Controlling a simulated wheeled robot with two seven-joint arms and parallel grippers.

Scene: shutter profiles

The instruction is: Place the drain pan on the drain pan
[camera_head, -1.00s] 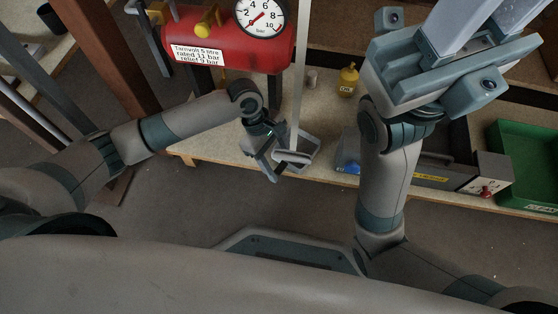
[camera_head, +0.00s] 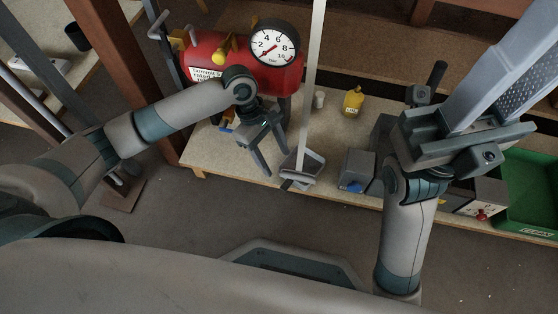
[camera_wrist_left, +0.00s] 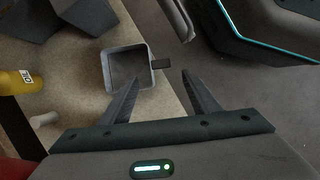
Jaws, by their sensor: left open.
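The drain pan (camera_head: 313,160), a small square grey tray with a short dark handle, sits at the front edge of the bench. It also shows in the left wrist view (camera_wrist_left: 107,72), its handle pointing toward the bench edge. Only one pan outline shows; I cannot tell whether another lies beneath. My left gripper (camera_head: 272,157) is open beside the pan, on its left in the head view. In the left wrist view its fingers (camera_wrist_left: 160,82) are apart with nothing between them. My right gripper (camera_head: 502,72) is raised at the right, fingers apart, tips cut off.
A red tank (camera_head: 205,60) with a gauge (camera_head: 274,44) stands behind my left gripper. A yellow bottle (camera_head: 353,102), a grey block (camera_head: 357,168) and a green crate (camera_head: 530,190) are to the right on the bench (camera_head: 225,160).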

